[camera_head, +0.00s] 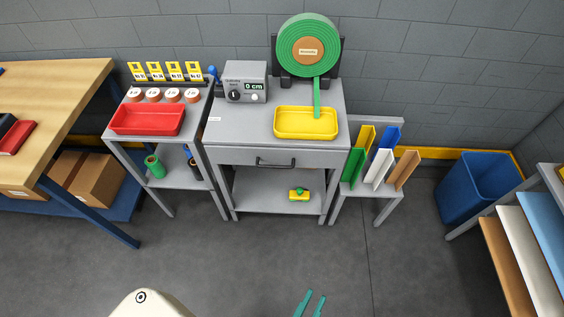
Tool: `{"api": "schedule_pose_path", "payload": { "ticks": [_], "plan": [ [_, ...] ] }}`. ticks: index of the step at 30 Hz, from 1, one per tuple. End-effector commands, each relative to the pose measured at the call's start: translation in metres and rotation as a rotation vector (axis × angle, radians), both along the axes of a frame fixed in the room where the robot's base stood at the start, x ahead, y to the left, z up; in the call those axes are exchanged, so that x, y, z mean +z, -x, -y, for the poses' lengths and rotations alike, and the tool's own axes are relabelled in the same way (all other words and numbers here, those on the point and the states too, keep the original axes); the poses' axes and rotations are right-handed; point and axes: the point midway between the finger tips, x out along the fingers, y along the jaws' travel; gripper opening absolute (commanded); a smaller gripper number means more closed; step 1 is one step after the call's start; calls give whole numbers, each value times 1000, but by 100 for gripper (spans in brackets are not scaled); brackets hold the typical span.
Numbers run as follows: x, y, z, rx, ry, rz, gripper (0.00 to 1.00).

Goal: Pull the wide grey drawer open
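The wide grey drawer (228,156) sits under the top of the grey workstation in the middle of the view. Its front is flush with the frame, so it looks closed. A dark bar handle (275,163) is fixed across the middle of the front. My gripper (311,297) shows at the bottom edge as two teal fingers with a gap between them. It is open and empty, well apart from the drawer and nearer to me. The rest of it is cut off by the frame.
On the workstation are a yellow tray (306,135), a control box (246,82) and a green roll (309,50). A green and yellow object (299,194) lies on the lower shelf. Side stands flank it. A blue bin (477,187) is right. The floor in front is clear.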

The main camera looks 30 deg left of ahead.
Motion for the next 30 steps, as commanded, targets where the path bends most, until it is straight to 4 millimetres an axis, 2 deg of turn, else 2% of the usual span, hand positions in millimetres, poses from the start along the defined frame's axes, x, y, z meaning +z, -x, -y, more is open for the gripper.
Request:
{"api": "schedule_pose_path", "payload": {
  "ticks": [6, 11, 15, 17, 24, 27, 30],
  "plan": [
    [-49, -60, -36, 202, 297, 51, 18],
    [-77, -107, -72, 334, 517, 107, 18],
    [-94, -149, -111, 439, 707, 170, 18],
    [-99, -166, -131, 481, 788, 201, 18],
    [-107, -228, -219, 622, 1090, 335, 18],
    [-105, -245, -252, 661, 1186, 384, 18],
    [-103, -256, -275, 687, 1255, 419, 18]
  ]
}}
